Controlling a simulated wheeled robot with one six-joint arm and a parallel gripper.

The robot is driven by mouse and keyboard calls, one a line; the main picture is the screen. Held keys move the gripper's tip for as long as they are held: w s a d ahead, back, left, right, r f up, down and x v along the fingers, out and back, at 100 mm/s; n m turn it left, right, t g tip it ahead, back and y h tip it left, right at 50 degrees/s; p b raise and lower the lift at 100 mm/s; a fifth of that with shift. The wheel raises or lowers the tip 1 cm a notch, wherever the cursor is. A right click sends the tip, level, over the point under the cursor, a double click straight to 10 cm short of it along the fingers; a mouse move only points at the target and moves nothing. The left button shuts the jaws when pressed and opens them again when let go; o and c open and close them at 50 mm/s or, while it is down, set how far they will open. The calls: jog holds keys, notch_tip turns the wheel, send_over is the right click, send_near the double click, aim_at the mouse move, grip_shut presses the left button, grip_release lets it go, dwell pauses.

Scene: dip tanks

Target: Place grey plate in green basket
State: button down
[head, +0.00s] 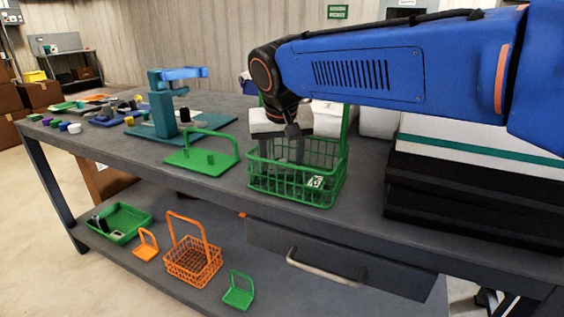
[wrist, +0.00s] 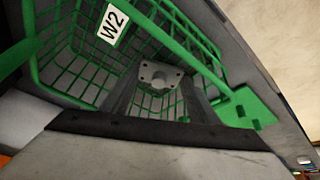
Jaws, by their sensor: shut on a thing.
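The green basket (head: 330,190) is a wire basket with a tall handle and a white label, standing on the workbench. In the wrist view the basket (wrist: 90,80) fills much of the upper part, and its label reads W2. My gripper (head: 287,158) points down into the basket from above, its fingers inside the rim. In the wrist view my gripper (wrist: 160,98) is shut on the grey plate (wrist: 160,74), a small piece with holes, held over the basket's inside. In the head view the plate is hidden by the basket's mesh and my fingers; its gap to the floor is unclear.
A green plate with a handle (head: 205,160) lies just left of the basket. A teal stand (head: 163,112) and small coloured parts are farther left. Dark stacked boxes (head: 440,190) stand to the right. An orange basket (head: 193,262) sits on the lower shelf.

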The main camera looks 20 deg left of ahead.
jog(key=shift+f, duration=0.5)
jog(key=c, duration=0.9)
grip_release()
jog(key=shift+f, duration=0.1)
jog(key=shift+c, duration=0.2)
jog(key=v, duration=1.2)
